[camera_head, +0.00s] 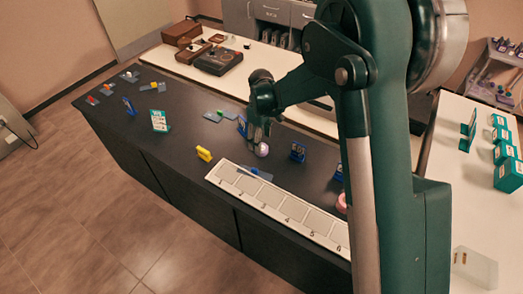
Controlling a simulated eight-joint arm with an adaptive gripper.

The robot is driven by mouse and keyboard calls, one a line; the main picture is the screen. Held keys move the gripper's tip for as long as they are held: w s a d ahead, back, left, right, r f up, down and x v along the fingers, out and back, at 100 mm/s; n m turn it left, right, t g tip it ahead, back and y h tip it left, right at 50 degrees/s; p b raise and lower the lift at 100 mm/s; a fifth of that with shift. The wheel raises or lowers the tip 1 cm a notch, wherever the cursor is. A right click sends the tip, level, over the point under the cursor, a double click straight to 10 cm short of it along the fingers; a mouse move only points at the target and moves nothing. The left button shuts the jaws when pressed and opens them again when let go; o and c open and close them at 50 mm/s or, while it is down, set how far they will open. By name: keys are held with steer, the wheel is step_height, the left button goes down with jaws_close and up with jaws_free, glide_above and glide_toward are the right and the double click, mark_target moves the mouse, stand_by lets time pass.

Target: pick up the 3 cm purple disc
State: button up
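A small pale purple round thing (262,150), which looks like the disc, sits on the dark counter (180,125) near the middle of the view. My gripper (257,138) points down just behind and above it, its fingers close to or touching its upper left side. The fingers are dark and small here, so I cannot tell whether they are open or shut, or whether they hold anything. The arm hides part of the counter to the right.
A white numbered strip (283,208) runs along the counter's front edge. A green card stand (159,121) is farther left.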

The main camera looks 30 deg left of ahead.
steer(key=shift+d+f, duration=0.1)
steer(key=shift+f, duration=2.3)
steer(key=shift+c, duration=0.3)
steer(key=c, duration=0.9)
